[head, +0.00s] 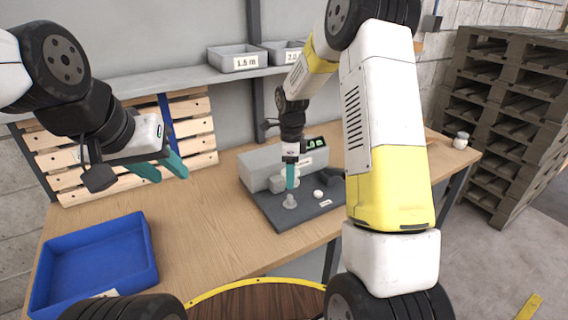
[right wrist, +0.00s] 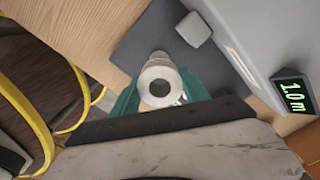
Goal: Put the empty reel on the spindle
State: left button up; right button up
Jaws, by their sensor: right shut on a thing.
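The empty reel (right wrist: 143,79) is a pale grey ring with a dark central hole, seen from above in the right wrist view. My right gripper (right wrist: 160,98) is shut on it, with a teal finger on either side. In the head view, my right gripper (head: 291,186) points down over the dark base plate of the grey machine, just above a small grey flanged piece (head: 289,203). I cannot tell whether that piece belongs to the reel or the spindle, nor whether the reel is around the spindle. My left gripper (head: 160,168) is open and empty above the table's left side.
A blue tray (head: 95,262) sits at the table's front left. Labelled bins (head: 237,59) stand on the back shelf. The middle of the table is clear.

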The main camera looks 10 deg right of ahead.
aim_at(290, 195)
jog(key=shift+f, duration=4.3)
jog(key=o, duration=1.5)
notch_tip(290, 195, up, 7)
jog(key=shift+f, duration=0.2)
jog(key=shift+r, duration=0.6)
